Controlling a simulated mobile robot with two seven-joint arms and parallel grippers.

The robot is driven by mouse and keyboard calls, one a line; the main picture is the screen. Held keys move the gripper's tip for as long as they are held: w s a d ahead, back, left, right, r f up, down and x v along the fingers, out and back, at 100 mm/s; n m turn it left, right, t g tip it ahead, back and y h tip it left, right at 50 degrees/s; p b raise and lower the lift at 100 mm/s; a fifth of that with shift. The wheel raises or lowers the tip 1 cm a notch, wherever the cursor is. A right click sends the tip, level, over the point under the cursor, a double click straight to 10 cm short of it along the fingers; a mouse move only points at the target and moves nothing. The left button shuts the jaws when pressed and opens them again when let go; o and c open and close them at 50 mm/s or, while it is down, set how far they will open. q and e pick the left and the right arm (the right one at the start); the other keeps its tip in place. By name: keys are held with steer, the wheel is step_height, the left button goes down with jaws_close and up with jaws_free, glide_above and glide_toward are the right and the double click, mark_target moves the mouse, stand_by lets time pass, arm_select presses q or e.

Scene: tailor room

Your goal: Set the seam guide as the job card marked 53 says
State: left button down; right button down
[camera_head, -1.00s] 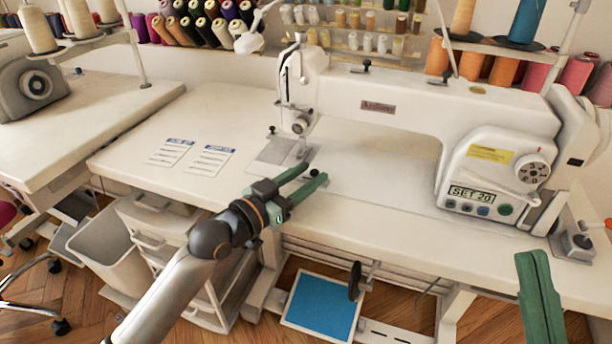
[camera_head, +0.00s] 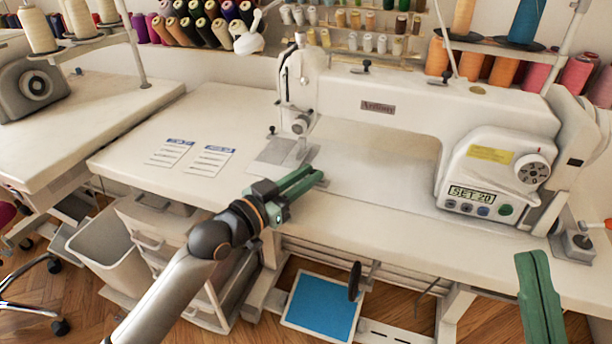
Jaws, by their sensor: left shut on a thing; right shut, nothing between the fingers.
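My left gripper (camera_head: 312,175) reaches over the front of the sewing table, just right of the needle plate (camera_head: 277,155). Its green fingers are shut on the small black knob of the seam guide, which they now hide. Two job cards lie flat to the left, a left card (camera_head: 171,153) and a right card (camera_head: 211,159). Their print is too small to read, so I cannot tell which is marked 53. My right gripper (camera_head: 532,256) is shut and empty at the lower right, in front of the table edge.
The sewing machine (camera_head: 385,108) stands across the table (camera_head: 390,205); its display (camera_head: 471,194) reads "SET 20". Thread racks are behind.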

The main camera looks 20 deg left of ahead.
stand_by(0.6)
arm_select(q)
steer(key=shift+d+r+p, duration=0.1)
steer(key=shift+r+p, duration=0.05)
steer(key=shift+p, duration=0.45)
steer(key=shift+d+p, duration=0.15)
steer(key=shift+p, duration=0.25)
steer(key=shift+d, duration=0.1)
steer(key=c, duration=0.8)
jaws_free()
steer(key=shift+o, duration=0.2)
